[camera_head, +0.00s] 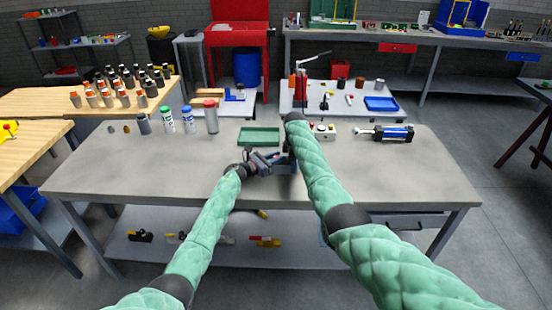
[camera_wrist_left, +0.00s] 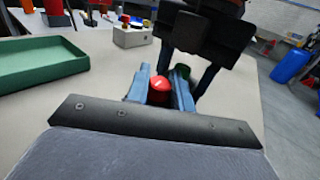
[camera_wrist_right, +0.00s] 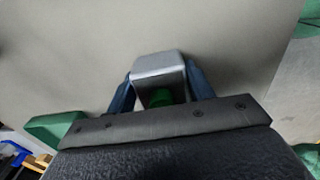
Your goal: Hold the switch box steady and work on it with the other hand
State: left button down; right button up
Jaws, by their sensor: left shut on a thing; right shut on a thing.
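Between the fingers of my right gripper (camera_wrist_right: 160,84) is a grey box (camera_wrist_right: 158,64) with a green button (camera_wrist_right: 160,97), which I take to be the switch box. In the left wrist view, a red button (camera_wrist_left: 162,88) sits between the fingers of my left gripper (camera_wrist_left: 161,78), with a green part (camera_wrist_left: 182,71) beside it. Both grippers are shut on it, close together above the table; my right gripper (camera_wrist_left: 205,35) shows just beyond the left one. In the head view, my left gripper (camera_head: 268,161) and right arm hide most of the box.
A green tray (camera_head: 260,136) lies just behind the grippers. A pale box with buttons (camera_head: 324,131) and a blue cylinder device (camera_head: 394,133) are to the right. Several bottles (camera_head: 189,122) stand at the left back of the grey table (camera_head: 120,170). The front left tabletop is clear.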

pick_arm(q)
jog(key=shift+a+t, duration=0.1)
jog(key=shift+t, duration=0.2)
jog(key=shift+n+t+y, duration=1.8)
jog(key=shift+n+y, duration=0.2)
jog(key=shift+y, duration=0.3)
jog(key=shift+n+t+y, duration=0.6)
jog(key=shift+n+y, duration=0.1)
jog(key=shift+y, duration=0.3)
jog(key=shift+w+d+r+n+t+y, duration=0.1)
jog(key=shift+d+r+n+t+y, duration=0.1)
jog(key=shift+n+t+y, duration=0.35)
jog(key=shift+y, duration=0.45)
jog(key=shift+a+n+y, duration=0.1)
jog(key=shift+n+y, duration=0.3)
jog(key=shift+n, duration=0.05)
jog(key=c, duration=1.3)
grip_release()
jog(key=shift+o, duration=0.2)
jog(key=shift+f, duration=0.1)
